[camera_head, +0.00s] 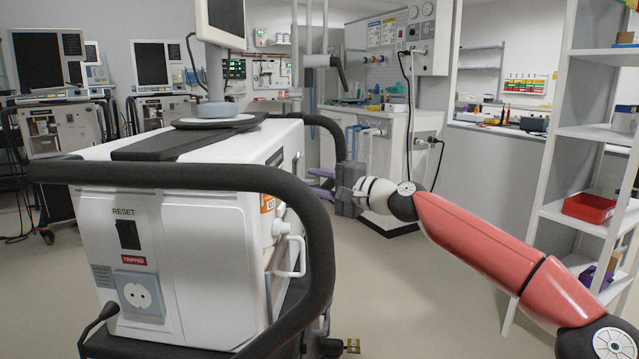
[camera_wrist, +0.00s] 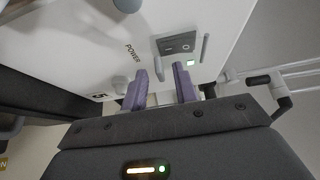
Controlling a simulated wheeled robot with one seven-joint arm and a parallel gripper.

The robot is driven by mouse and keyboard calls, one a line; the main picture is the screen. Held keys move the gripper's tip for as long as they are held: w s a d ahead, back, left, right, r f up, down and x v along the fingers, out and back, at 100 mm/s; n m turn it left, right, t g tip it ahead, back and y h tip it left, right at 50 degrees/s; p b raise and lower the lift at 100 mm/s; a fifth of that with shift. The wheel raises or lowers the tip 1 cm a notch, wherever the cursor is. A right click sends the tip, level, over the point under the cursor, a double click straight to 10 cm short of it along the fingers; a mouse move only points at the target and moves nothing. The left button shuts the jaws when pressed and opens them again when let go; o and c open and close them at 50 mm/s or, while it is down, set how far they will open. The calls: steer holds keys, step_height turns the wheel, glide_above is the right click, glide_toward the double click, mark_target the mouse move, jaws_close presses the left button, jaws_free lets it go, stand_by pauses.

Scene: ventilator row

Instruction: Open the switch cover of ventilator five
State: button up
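The ventilator (camera_head: 190,235) stands large at the left in the head view, with a black RESET switch and a red label on its near end. In the wrist view, its white panel (camera_wrist: 75,45) carries the word POWER and a grey switch plate (camera_wrist: 180,44) with a dark slot. A green light glows below the plate. Which part is the movable cover I cannot tell. A partly hidden number mark, seemingly ending in 5, shows at the lower left. In the head view, my gripper (camera_head: 318,183) is beside the ventilator's right side.
A thick black rail (camera_head: 320,235) curves around the ventilator's near end. A white handle (camera_head: 293,257) sticks out of its right side. A white shelf rack (camera_head: 570,180) with a red bin stands at the right. Other ventilators (camera_head: 165,90) stand behind left. Open floor lies between.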

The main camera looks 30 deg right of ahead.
jaws_close()
steer(key=shift+r+p, duration=0.15)
steer(key=shift+p, duration=0.2)
step_height(320, 180, up, 9)
steer(key=s+d+n+g+h+p, duration=0.1)
steer(key=n+g+h+p, duration=0.4)
steer(key=g+h+p, duration=0.5)
steer(key=shift+d+n+h+p, duration=0.3)
steer(key=shift+n+h+p, duration=0.15)
steer(key=shift+p, duration=0.4)
